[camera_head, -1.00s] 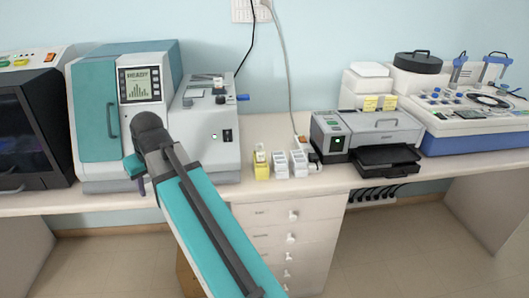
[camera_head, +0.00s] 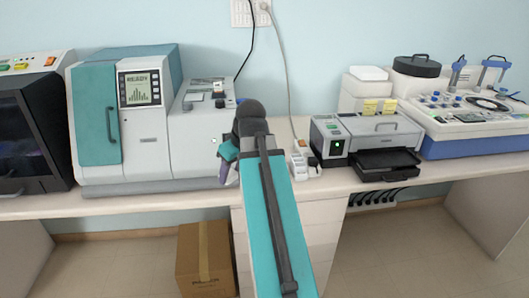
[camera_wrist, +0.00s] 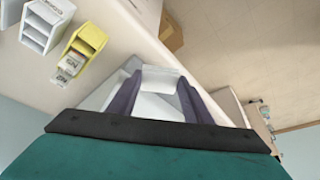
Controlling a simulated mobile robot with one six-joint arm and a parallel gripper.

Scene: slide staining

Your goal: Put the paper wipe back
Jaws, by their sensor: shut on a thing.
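My gripper (camera_wrist: 158,92) is shut on the paper wipe (camera_wrist: 158,80), a white, folded-looking piece between its two purple fingers in the wrist view. More white spreads beside and below the fingers, and I cannot tell how much of it is the wipe. In the head view my gripper (camera_head: 227,172) is at the bench's front edge, right of the teal and grey machine. The wipe cannot be made out there. The place where the wipe belongs cannot be told from these frames.
A yellow holder (camera_wrist: 93,37) with a labelled piece and a white holder (camera_wrist: 43,28) stand on the bench near my gripper. The teal and grey machine (camera_head: 150,140) is left, a printer (camera_head: 375,140) right. A cardboard box (camera_head: 203,262) sits on the floor below.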

